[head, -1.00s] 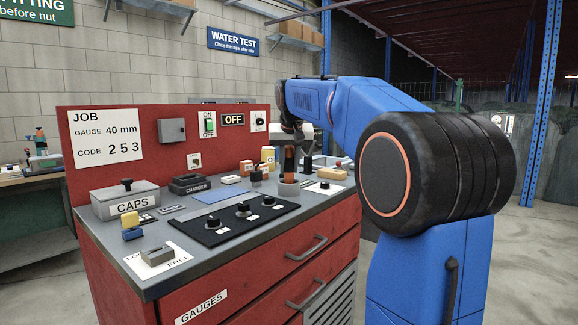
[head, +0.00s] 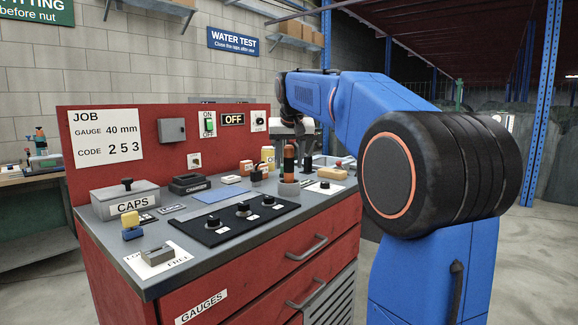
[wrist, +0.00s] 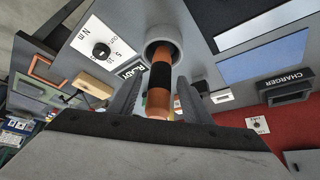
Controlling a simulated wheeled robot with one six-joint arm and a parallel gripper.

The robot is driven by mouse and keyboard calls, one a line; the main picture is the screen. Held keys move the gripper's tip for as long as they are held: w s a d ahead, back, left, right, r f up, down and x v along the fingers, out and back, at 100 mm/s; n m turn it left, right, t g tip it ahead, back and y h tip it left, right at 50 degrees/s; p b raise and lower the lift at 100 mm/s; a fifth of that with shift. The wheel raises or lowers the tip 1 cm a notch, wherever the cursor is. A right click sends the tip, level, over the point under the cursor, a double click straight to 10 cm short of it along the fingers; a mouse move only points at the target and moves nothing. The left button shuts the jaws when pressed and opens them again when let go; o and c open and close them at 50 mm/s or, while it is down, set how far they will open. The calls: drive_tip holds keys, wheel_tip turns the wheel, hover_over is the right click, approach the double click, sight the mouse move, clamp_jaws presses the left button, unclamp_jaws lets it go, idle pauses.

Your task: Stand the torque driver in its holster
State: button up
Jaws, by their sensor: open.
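The torque driver (head: 289,165), orange with a black band, stands upright with its lower end inside a round grey holster cup (head: 289,189) on the bench top. The wrist view shows the driver (wrist: 160,77) running into the round mouth of the holster (wrist: 176,36). My gripper (wrist: 160,88) is open, with one dark finger on each side of the driver and a visible gap to both. In the head view my wrist is above and behind the driver, and the fingers are hard to make out there. The driver's tip is hidden inside the cup.
A black panel with several knobs (head: 214,228) lies in front of the holster. A charger (head: 189,184), a blue mat (head: 213,195) and a CAPS box (head: 125,203) are to the left. A tan block (head: 333,173) lies right of the holster. A red back panel (head: 103,178) rises behind.

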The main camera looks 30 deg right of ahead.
drive_tip(key=v, duration=1)
